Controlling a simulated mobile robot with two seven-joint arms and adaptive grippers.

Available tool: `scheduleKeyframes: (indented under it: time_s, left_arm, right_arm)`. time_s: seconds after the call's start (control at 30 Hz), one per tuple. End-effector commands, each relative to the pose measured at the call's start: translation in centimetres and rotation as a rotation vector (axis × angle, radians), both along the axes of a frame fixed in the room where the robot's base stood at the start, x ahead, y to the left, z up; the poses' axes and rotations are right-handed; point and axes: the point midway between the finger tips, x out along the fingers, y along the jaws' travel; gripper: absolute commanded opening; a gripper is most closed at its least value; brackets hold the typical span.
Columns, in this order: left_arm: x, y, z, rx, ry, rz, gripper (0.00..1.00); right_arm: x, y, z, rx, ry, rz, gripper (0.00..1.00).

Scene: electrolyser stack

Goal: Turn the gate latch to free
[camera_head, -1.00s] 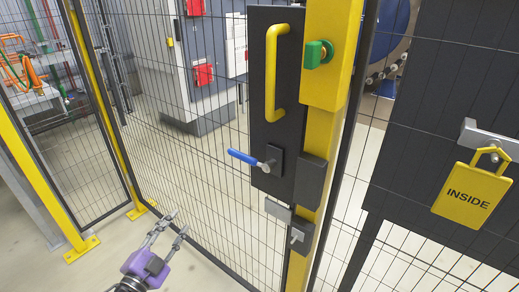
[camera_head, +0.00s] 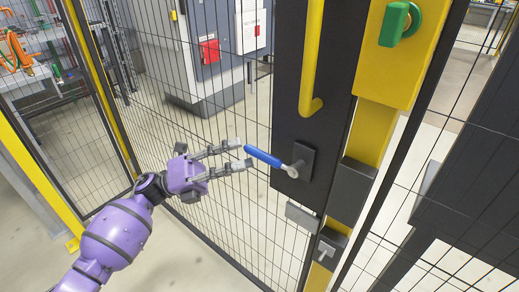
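The gate latch shows as a lever with a blue grip (camera_head: 264,157) on a metal pivot, mounted on a dark plate. The grip points left and slightly up from its pivot. My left gripper (camera_head: 243,154) reaches in from the left, with its two fingers open and apart. Its fingertips are right by the free end of the blue grip. I cannot tell whether they touch it. My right gripper is not in view.
A yellow pull handle (camera_head: 312,60) is above the latch. A green knob (camera_head: 400,24) sits on the yellow post (camera_head: 376,125). Grey bolt blocks (camera_head: 303,217) are below. Mesh fence (camera_head: 150,120) stands behind my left arm. A grey cabinet (camera_head: 205,50) is beyond it.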

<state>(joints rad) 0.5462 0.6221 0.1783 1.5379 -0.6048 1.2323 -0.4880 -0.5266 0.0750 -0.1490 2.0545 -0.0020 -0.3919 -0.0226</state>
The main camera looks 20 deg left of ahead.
Motion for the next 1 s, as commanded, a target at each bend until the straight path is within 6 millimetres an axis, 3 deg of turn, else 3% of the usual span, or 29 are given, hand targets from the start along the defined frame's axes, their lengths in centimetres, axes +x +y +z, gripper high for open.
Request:
scheduleKeyframes:
  time_s: [0.3,0.67,0.93,1.0]
  left_arm:
    - [1.5,-4.0,2.1,-0.002,0.000,0.001,0.35]
    - [1.7,-4.7,2.1,-0.003,0.003,0.001,0.35]
    - [1.7,-4.6,2.1,-0.002,0.004,0.002,0.02]
    - [1.7,-4.6,2.1,-0.002,0.004,0.002,0.00]
  right_arm:
    - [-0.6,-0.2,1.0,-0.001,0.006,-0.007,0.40]
    - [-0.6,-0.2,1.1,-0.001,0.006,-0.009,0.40]
    - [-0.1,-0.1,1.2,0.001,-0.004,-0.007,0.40]
    - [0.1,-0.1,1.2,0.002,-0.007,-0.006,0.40]
